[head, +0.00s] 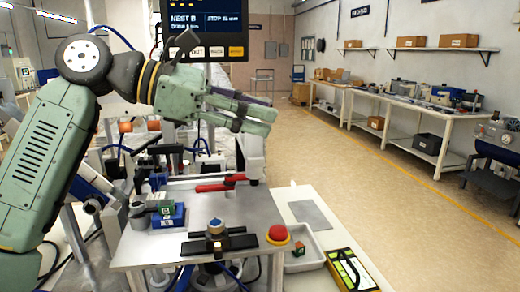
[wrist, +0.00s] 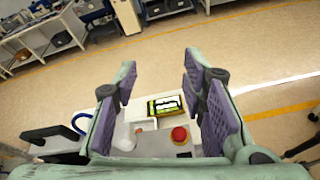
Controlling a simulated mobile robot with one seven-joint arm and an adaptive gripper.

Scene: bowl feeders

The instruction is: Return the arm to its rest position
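My arm (head: 45,150) is raised at the left in the head view, bent at the elbow. My gripper (head: 245,110) points right, above the bowl feeder bench (head: 225,206) and apart from it. In the wrist view my gripper (wrist: 165,100) has its purple-padded fingers wide apart. Nothing is between the fingers; the floor and bench lie well beyond them.
The bench holds a red-handled clamp (head: 220,185), a red button (head: 278,235), a white tray (head: 305,262) with a small green-and-orange cube, and a black-and-yellow case (head: 350,270). A display (head: 205,28) hangs behind my gripper. Open floor (head: 360,170) lies to the right.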

